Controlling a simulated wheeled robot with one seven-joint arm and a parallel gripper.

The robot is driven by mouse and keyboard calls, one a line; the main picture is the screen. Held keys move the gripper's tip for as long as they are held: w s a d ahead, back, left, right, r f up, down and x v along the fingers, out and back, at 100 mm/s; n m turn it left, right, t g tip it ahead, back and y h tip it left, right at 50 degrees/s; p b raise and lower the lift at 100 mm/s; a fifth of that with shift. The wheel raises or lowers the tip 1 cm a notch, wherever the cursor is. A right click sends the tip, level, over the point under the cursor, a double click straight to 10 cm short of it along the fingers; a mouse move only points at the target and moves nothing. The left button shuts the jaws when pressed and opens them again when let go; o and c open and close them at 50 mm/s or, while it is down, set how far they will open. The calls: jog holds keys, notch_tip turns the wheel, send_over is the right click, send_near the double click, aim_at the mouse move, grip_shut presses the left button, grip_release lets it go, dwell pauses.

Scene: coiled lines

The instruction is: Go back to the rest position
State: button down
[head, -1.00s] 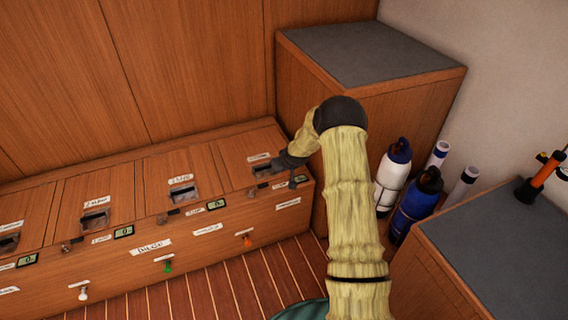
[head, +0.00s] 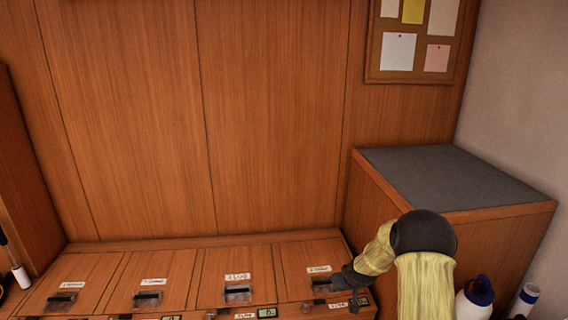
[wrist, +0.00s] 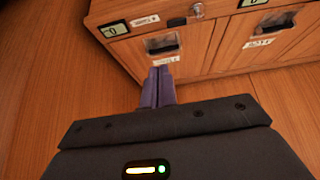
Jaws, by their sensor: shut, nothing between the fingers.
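My gripper (head: 354,302) is at the lower right of the head view, at the end of my bent arm in a yellowish sleeve. It appears over the rightmost lid of the wooden bench (head: 205,268), close to its label and dark slot. In the wrist view, the two purple-grey fingers (wrist: 157,86) lie together, shut and empty. Their tips appear just below a recessed handle (wrist: 162,44) in the bench. Whether they touch it cannot be told.
A tall wooden cabinet with a grey top (head: 440,178) stands to the right. A white bottle with a blue cap (head: 476,300) and a white tube (head: 525,300) are at the lower right. A pinboard (head: 418,40) hangs above. The wall panels behind the bench are bare.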

jog(key=s+a+r+g, duration=0.15)
jog(key=s+r, duration=0.35)
jog(key=s, duration=0.6)
jog(key=s+a+r+m+g, duration=0.1)
jog(key=s+a+r, duration=0.3)
jog(key=s, duration=0.7)
jog(key=s+a+r+g, duration=0.1)
jog(key=s+r, duration=0.5)
jog(key=s, duration=0.5)
notch_tip(320, 180, up, 29)
jog(key=p, duration=2.8)
jog(key=shift+w+d+h+p, duration=0.25)
jog(key=shift+w+h+p, duration=0.05)
jog(key=shift+p, duration=0.1)
